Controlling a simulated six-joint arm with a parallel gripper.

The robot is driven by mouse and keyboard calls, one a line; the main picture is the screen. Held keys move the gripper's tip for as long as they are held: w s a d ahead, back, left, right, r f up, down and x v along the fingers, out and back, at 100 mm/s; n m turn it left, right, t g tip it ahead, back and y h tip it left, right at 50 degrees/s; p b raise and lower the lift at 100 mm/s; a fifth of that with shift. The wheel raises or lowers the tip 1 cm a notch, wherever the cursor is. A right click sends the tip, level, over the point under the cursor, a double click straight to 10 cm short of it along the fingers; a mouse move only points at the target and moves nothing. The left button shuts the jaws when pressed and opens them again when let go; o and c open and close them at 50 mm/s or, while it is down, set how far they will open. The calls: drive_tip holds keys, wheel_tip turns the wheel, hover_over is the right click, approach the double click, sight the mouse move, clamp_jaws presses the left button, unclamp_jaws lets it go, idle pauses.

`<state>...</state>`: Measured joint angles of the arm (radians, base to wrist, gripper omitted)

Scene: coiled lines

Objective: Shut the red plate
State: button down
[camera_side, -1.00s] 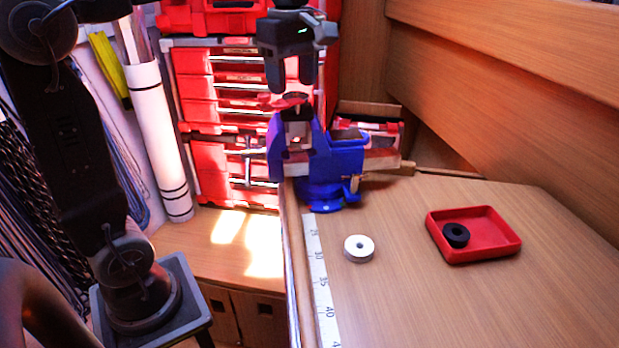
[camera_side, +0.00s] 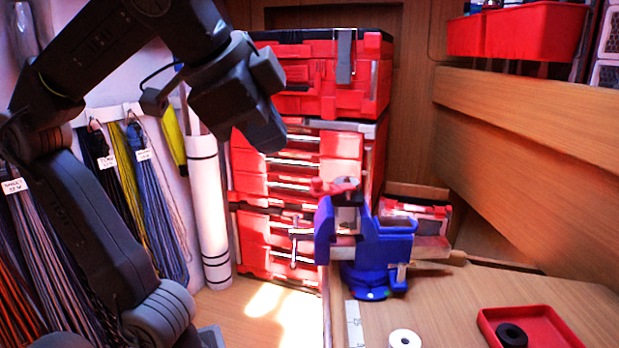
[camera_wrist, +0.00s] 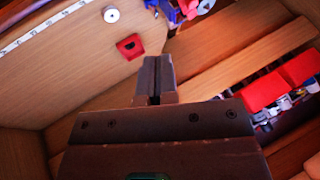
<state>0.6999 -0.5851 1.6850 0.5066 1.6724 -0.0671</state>
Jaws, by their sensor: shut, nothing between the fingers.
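A small red plate (camera_side: 322,188) shows at the top of the blue vise (camera_side: 388,246), beside a grey round piece. It looks close to level, but its exact angle and any hinge are too small to tell. My gripper (camera_side: 268,140) is up and to the left of the vise in the side view, apart from the plate and angled downward. In the wrist view my gripper (camera_wrist: 158,62) has its two fingers together with nothing between them. The vise (camera_wrist: 172,8) is cut off at the top edge there, and I cannot make out the plate clearly.
A red tray (camera_side: 556,322) holding a black ring (camera_side: 511,335) and a white ring (camera_side: 404,339) are on the wooden bench. Red tool cases (camera_side: 330,80) stand behind the vise. A white roll (camera_side: 207,205) and hanging coiled lines (camera_side: 155,200) are at left.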

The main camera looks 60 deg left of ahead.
approach(320, 194)
wheel_tip(320, 194, down, 5)
drive_tip(key=w+d, duration=0.1)
drive_tip(key=d, duration=0.1)
drive_tip(key=shift+w+a, duration=0.6)
drive_tip(key=shift+a, duration=0.15)
drive_tip(key=shift+w+a, duration=0.55)
drive_tip(key=shift+a, duration=0.2)
